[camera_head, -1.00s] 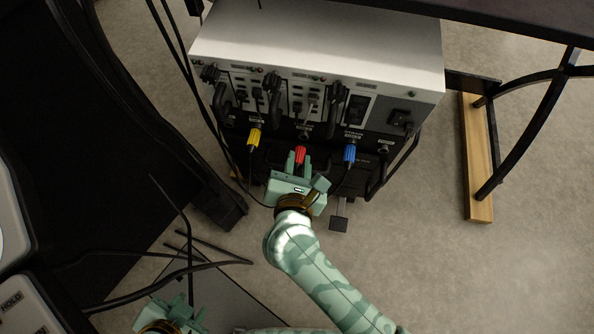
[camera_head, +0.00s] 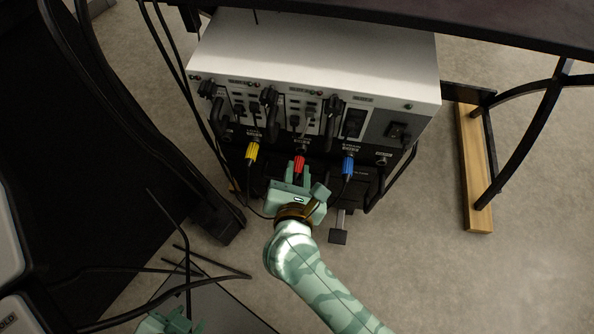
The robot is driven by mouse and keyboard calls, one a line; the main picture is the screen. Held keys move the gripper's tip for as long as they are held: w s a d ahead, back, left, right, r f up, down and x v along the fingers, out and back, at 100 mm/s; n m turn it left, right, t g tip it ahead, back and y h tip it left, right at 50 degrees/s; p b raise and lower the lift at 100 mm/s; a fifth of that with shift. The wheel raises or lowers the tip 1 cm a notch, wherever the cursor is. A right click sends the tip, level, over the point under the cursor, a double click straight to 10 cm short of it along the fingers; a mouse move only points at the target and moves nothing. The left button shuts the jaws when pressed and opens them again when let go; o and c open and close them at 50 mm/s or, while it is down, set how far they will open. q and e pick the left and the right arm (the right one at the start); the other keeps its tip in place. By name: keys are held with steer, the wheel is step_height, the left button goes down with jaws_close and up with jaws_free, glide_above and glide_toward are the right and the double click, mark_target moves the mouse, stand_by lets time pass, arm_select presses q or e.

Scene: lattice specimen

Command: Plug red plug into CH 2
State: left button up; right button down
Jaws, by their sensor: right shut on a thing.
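The red plug (camera_head: 299,164) is in front of the lower middle of the instrument's front panel, between the yellow plug (camera_head: 252,151) and the blue plug (camera_head: 348,165). My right gripper (camera_head: 296,177) is shut on the red plug from below, its fingers pointing up at the panel. The plug's front end is close to the middle socket, but I cannot tell whether it is in it. The channel labels are too small to read. My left gripper (camera_head: 170,324) is low at the bottom left edge, partly cut off, away from the plugs.
The white-topped instrument (camera_head: 320,45) stands under a dark table edge (camera_head: 470,25). Black handles and cables crowd its front. A wooden-footed stand (camera_head: 473,170) is at the right. Loose black cables (camera_head: 190,268) lie at lower left. Floor at lower right is clear.

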stand_by(0.4)
steer(key=shift+w+d, duration=0.1)
steer(key=shift+w, duration=0.35)
steer(key=shift+w, duration=0.25)
stand_by(0.3)
steer(key=shift+w+d, duration=0.1)
steer(key=shift+w, duration=0.05)
stand_by(0.4)
steer(key=c, duration=1.4)
jaws_free()
steer(key=o, duration=0.7)
